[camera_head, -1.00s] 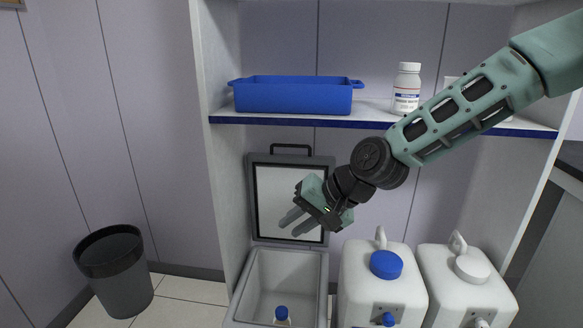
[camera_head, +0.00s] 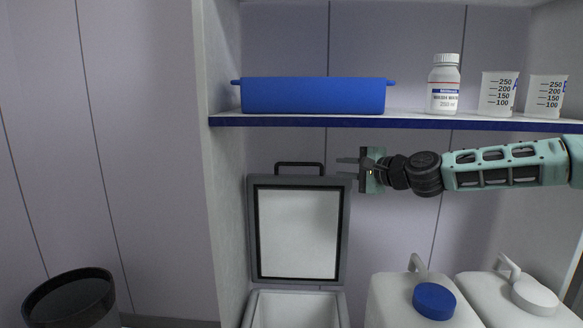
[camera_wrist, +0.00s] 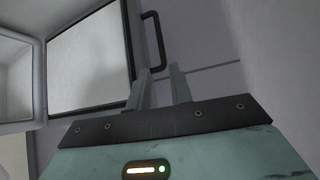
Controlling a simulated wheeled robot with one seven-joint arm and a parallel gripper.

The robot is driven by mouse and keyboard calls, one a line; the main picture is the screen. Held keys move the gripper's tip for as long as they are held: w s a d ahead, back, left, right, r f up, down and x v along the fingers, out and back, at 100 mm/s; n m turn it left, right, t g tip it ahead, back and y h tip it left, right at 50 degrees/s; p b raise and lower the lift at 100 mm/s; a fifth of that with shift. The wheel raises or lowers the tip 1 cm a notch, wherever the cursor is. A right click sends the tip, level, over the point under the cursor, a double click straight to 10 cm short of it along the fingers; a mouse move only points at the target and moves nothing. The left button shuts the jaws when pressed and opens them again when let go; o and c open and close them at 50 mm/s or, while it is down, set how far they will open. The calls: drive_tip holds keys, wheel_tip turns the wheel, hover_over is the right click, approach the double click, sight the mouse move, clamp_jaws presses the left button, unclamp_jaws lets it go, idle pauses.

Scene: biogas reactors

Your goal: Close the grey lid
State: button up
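The grey lid (camera_head: 297,232) stands open and upright at the back of a light cooler box (camera_head: 296,308), with its white inner face toward me. Its dark handle (camera_head: 299,166) is on the top edge. My gripper (camera_head: 347,168) is beside the lid's upper right corner, fingers pointing left; whether it touches the lid cannot be told. In the wrist view the two fingers (camera_wrist: 162,78) are apart with nothing between them, near the lid (camera_wrist: 90,58) and its handle (camera_wrist: 154,42). The box's inside is mostly out of view.
A shelf (camera_head: 400,122) above the lid holds a blue tray (camera_head: 314,96), a white bottle (camera_head: 443,84) and two beakers (camera_head: 498,93). White canisters (camera_head: 395,300) stand right of the box. A dark bin (camera_head: 72,300) is at the lower left.

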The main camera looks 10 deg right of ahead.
sight(302, 164)
drive_tip(key=b+x, duration=0.3)
drive_tip(key=x, duration=1.4)
drive_tip(key=shift+w, duration=0.15)
clamp_jaws()
